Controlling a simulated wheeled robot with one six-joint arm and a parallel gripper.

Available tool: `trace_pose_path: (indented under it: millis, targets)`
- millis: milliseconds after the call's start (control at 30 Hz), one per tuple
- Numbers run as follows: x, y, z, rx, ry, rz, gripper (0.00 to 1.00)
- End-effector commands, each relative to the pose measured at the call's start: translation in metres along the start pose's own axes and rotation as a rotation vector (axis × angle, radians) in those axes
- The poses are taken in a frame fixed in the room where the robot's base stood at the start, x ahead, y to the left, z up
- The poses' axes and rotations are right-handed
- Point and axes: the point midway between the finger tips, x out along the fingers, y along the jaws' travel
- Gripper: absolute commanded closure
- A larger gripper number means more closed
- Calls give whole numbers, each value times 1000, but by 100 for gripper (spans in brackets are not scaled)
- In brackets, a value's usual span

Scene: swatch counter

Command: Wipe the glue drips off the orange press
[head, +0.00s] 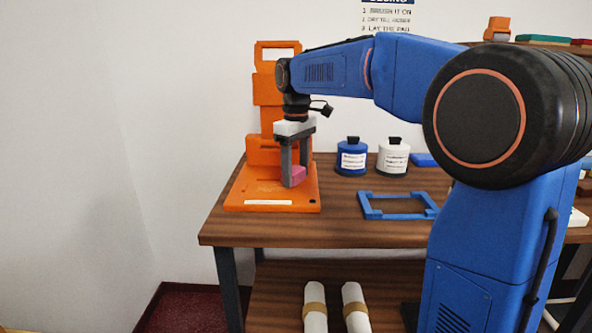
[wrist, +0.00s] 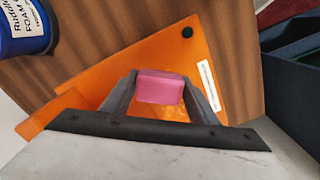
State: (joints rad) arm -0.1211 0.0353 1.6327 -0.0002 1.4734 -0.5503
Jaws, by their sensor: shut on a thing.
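The orange press (head: 264,88) stands on the wooden table at its left end. Its flat base plate (head: 245,190) has a white label strip on the front edge. The plate also shows in the wrist view (wrist: 120,75), with a dark round spot near one corner. My gripper (head: 292,178) points down over the base plate and is shut on a pink block, perhaps a sponge (wrist: 160,87). The block is low, at or just above the plate; I cannot tell whether it touches. In the wrist view a patch beside the block looks a little glossy. Glue drips are not clear.
A blue jar (head: 351,160) and a white jar (head: 393,160) stand right of the press. A blue frame (head: 372,214) lies in front of them. Two white rolls (head: 315,305) lie on the lower shelf. Bare tabletop (head: 335,225) lies between press and frame.

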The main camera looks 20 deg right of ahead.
Motion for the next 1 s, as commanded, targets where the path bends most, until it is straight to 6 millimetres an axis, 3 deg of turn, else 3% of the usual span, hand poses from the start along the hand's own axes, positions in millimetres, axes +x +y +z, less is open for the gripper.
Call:
trace_pose_path:
  millis: [1000]
  targets:
    - [9,0,0,0,-1,-1,64]
